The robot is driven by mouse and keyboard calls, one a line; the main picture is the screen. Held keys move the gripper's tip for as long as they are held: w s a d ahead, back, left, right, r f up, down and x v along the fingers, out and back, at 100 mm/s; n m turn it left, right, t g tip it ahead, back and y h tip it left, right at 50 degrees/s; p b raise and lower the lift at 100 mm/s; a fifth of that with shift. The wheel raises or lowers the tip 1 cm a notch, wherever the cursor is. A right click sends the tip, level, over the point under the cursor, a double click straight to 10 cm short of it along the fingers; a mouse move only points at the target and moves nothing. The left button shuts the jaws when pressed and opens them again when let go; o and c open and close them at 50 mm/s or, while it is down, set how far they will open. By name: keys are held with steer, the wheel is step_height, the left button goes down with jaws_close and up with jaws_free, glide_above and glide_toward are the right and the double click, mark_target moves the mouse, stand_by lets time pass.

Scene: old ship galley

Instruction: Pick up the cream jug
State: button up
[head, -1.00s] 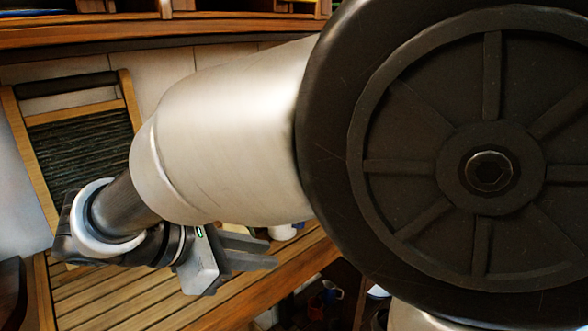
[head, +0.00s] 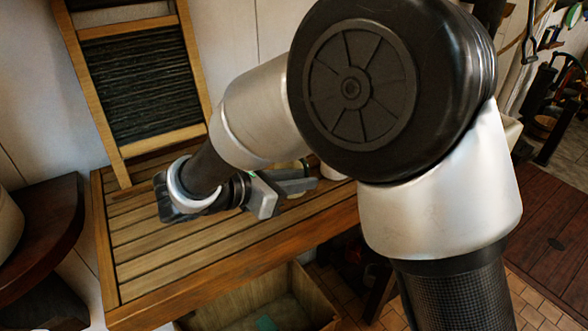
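My gripper (head: 310,179) is held low over the slatted wooden counter (head: 190,250), its fingers pointing right. The two dark fingers look apart, with nothing visible between them. A small pale, whitish thing (head: 333,172) shows just past the fingertips, mostly hidden by my arm. I cannot tell whether it is the cream jug. No other thing in view is clearly the cream jug.
A washboard (head: 140,75) leans on the wall behind the counter. An open wooden box (head: 270,300) is below the counter's front edge. A dark rounded shelf (head: 45,235) is at the left. Tiled floor (head: 530,300) is open at the lower right.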

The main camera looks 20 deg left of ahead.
steer(key=x, duration=0.3)
steer(key=f+x, duration=0.1)
steer(key=x, duration=0.1)
steer(key=shift+s+d, duration=0.15)
steer(key=shift+s, duration=0.05)
steer(key=shift+w+d+f, duration=0.1)
steer(key=shift+w+d, duration=0.1)
steer(key=shift+w, duration=0.2)
jaws_close()
stand_by(0.9)
